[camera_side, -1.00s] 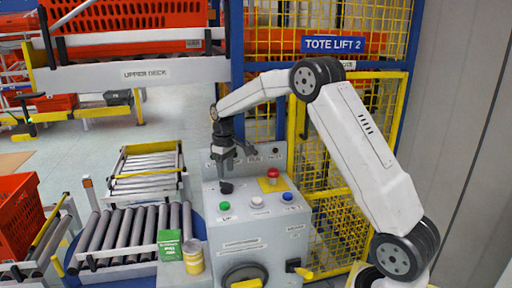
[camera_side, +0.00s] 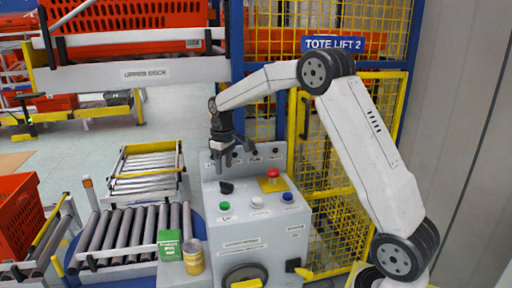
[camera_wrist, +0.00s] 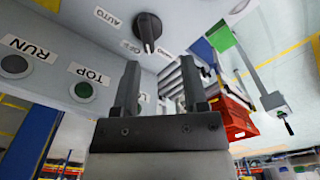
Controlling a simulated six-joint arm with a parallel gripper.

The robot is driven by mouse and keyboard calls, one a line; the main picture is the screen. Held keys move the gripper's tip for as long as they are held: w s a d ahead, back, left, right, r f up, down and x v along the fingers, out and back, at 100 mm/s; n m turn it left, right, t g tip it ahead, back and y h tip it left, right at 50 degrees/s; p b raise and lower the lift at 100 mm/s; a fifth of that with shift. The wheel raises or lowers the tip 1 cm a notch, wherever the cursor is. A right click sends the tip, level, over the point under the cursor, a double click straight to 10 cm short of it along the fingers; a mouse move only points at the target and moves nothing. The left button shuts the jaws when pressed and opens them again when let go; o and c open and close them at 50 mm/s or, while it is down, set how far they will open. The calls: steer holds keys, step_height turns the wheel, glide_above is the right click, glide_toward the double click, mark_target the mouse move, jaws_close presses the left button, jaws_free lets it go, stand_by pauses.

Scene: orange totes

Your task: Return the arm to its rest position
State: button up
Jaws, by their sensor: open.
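My gripper (camera_side: 236,160) hangs pointing down from my arm, above the back left part of the grey control box (camera_side: 245,240). In the wrist view its two dark fingers (camera_wrist: 160,85) stand apart with nothing between them. A black selector knob (camera_side: 226,187) sits on the box top just below the gripper, with a visible gap. The knob also shows in the wrist view (camera_wrist: 149,30), beyond the fingertips. My elbow is bent high to the right.
Green, white and blue buttons and a red button (camera_side: 272,173) are on the box. A yellow-and-black handle (camera_side: 302,271) is at its right. Behind are the yellow mesh fence (camera_side: 340,215) and upper deck (camera_side: 140,75).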

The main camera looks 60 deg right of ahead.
steer(key=shift+t, duration=0.6)
steer(key=s+a+f, duration=0.1)
steer(key=s+a, duration=0.2)
steer(key=s+a+f, duration=0.1)
steer(key=s+a, duration=0.2)
steer(key=s+a+f, duration=0.1)
steer(key=s+a, duration=0.2)
steer(key=a, duration=0.1)
steer(key=shift+f, duration=0.3)
steer(key=s+a+f, duration=0.2)
steer(key=s+a, duration=0.1)
steer(key=s, duration=0.3)
steer(key=s+a+f+t, duration=0.1)
steer(key=s+a+f, duration=0.1)
steer(key=s, duration=0.4)
steer(key=shift+a, duration=0.45)
steer(key=shift+w, duration=0.1)
